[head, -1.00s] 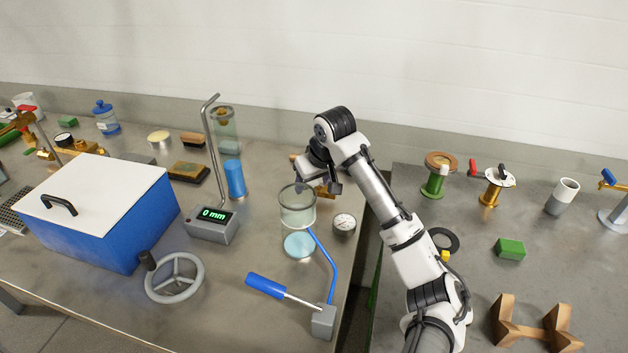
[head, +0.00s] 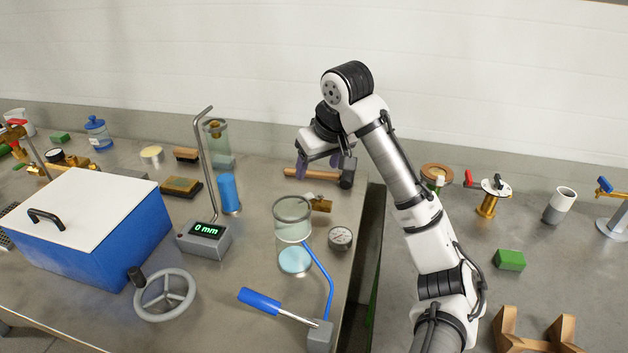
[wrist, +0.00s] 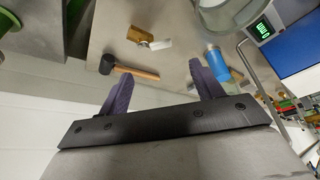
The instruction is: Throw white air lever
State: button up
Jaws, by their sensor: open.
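A small brass valve (head: 321,204) lies on the left bench, just behind the clear glass cylinder (head: 292,219). In the wrist view the brass valve (wrist: 140,36) shows more plainly, with a short white lever (wrist: 158,44) at one side. In the head view the lever is too small to make out well. My gripper (head: 318,164) is raised above the bench, behind the valve.
A mallet with a black head (head: 347,173) and wooden handle (head: 299,174) lies near my gripper. A dial gauge (head: 340,237), blue cylinder (head: 229,192) and 0 mm display stand (head: 204,238) are around the valve. A gap (head: 369,230) separates the two benches.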

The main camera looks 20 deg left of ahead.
jog(key=shift+v, duration=0.8)
jog(key=shift+c, duration=0.4)
